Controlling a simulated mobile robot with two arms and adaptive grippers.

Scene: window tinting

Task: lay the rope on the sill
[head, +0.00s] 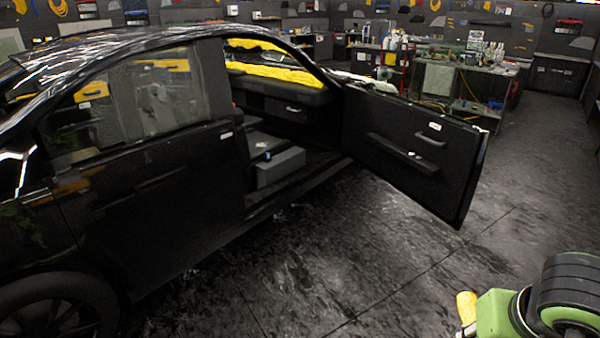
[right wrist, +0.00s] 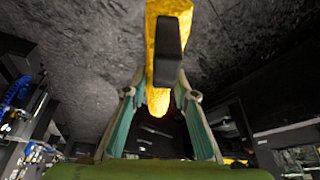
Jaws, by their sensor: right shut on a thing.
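A black block-like piece covers part of the rope there. A yellow roll-like length (head: 270,72) lies along the far side inside the black car (head: 150,190). I cannot tell which ledge is the sill. My left gripper is not in view.
The car's front door (head: 390,150) stands open toward the right, its edge sticking out over the floor. A grey box (head: 281,167) sits in the doorway. A cluttered workbench (head: 470,68) stands at the back right. The dark floor (head: 400,270) in front is clear.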

